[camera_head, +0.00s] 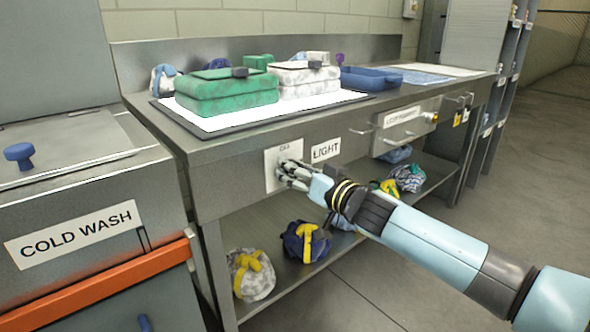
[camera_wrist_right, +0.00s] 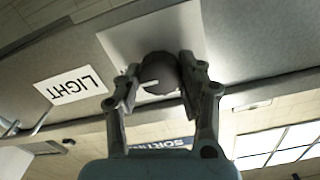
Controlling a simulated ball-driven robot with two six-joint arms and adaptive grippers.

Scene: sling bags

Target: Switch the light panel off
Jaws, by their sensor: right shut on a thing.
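The light panel (camera_head: 352,96) is a bright white surface set in a dark frame on the steel bench, and it looks lit. On the bench front is a white switch plate (camera_head: 284,152) beside a LIGHT label (camera_head: 326,150). My right gripper (camera_head: 287,176) is at this plate. In the right wrist view, its two fingers (camera_wrist_right: 158,80) are shut on a dark round knob (camera_wrist_right: 160,68) with a pale pointer mark. The knob is mostly hidden by the gripper in the head view. My left gripper is not in view.
A green bag (camera_head: 226,92) and a grey-white bag (camera_head: 304,78) rest on the panel. A blue tray (camera_head: 371,78) stands to their right. Several bags lie on the lower shelf (camera_head: 262,222). A COLD WASH unit (camera_head: 80,232) with an orange rail stands at left.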

